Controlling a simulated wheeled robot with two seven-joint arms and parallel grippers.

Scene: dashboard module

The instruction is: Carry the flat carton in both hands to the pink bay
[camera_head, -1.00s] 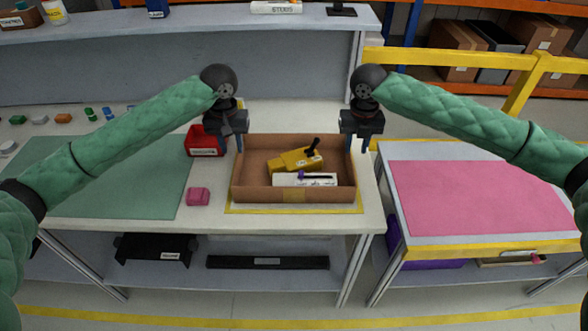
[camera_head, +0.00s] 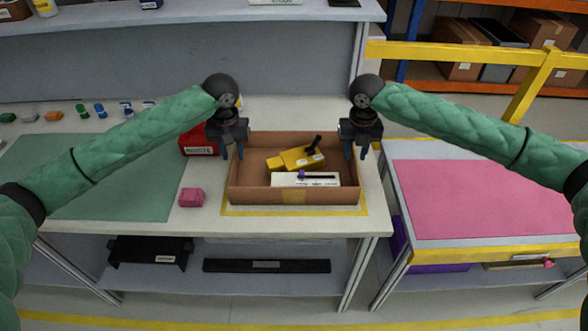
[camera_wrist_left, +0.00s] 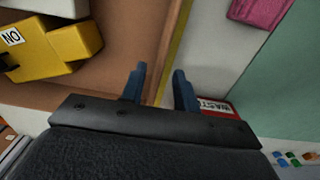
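The flat brown carton (camera_head: 293,195) is open-topped and sits on the white workbench inside a yellow outline. My right gripper (camera_head: 356,151) is open at the right wall, fingers apart. The pink bay (camera_head: 480,198) is a flat pink area on the table to the right.
A red bin (camera_head: 198,142) stands close to the carton's left side. A pink block (camera_head: 191,197) lies left of the carton, beside a green mat (camera_head: 95,185). A gap separates the workbench from the right table. A yellow rail (camera_head: 460,56) runs behind that table. The pink bay is clear.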

